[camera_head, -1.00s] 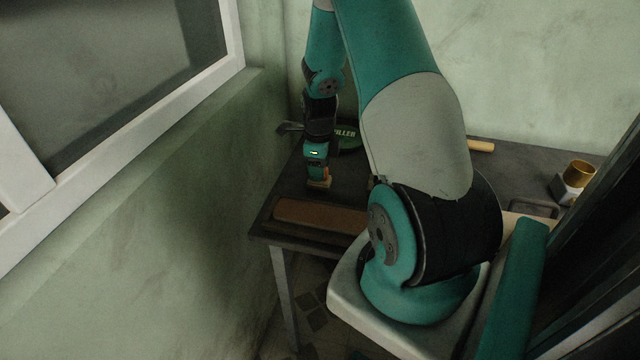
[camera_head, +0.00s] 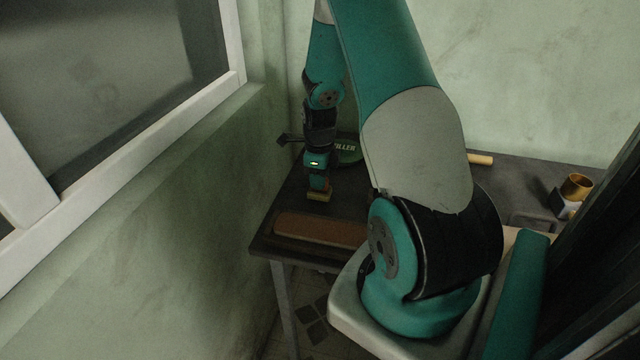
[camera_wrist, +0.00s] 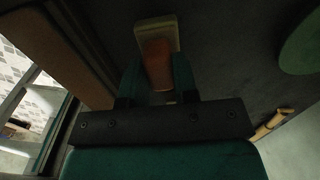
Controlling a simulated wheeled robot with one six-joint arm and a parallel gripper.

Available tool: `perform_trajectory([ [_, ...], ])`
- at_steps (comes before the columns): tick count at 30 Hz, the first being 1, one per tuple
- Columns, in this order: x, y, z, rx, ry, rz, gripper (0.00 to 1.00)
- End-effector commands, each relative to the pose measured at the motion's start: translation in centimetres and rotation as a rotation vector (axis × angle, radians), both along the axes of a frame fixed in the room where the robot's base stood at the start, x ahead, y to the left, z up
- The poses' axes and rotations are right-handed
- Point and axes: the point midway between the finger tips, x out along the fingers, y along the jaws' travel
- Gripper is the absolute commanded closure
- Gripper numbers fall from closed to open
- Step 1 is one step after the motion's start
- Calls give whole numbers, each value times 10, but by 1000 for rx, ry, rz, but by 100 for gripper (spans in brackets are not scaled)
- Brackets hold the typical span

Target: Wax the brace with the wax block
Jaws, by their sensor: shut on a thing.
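The brace looks to be the long brown board (camera_head: 318,229) lying along the near left edge of the dark table. It also shows as a brown strip at the upper left of the wrist view (camera_wrist: 78,52). The wax block (camera_head: 319,196) is a small pale yellow block just beyond the brace, apart from it. In the wrist view the wax block (camera_wrist: 158,31) has a brown grip, and my gripper (camera_wrist: 157,82) is shut on that grip. In the head view my gripper (camera_head: 319,184) points down, with the block below its fingers. I cannot tell whether the block touches the table.
A green round object with lettering (camera_head: 348,150) lies behind my gripper. A gold and white container (camera_head: 574,190) and a pale stick (camera_head: 481,160) are at the right. A wall and window (camera_head: 120,100) stand close on the left.

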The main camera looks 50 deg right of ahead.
Motion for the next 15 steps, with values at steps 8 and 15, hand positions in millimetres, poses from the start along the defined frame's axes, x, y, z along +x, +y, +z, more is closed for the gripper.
perform_trajectory([
  [8,0,0,21,-1,-1,0,97],
  [15,0,0,35,-1,0,0,97],
])
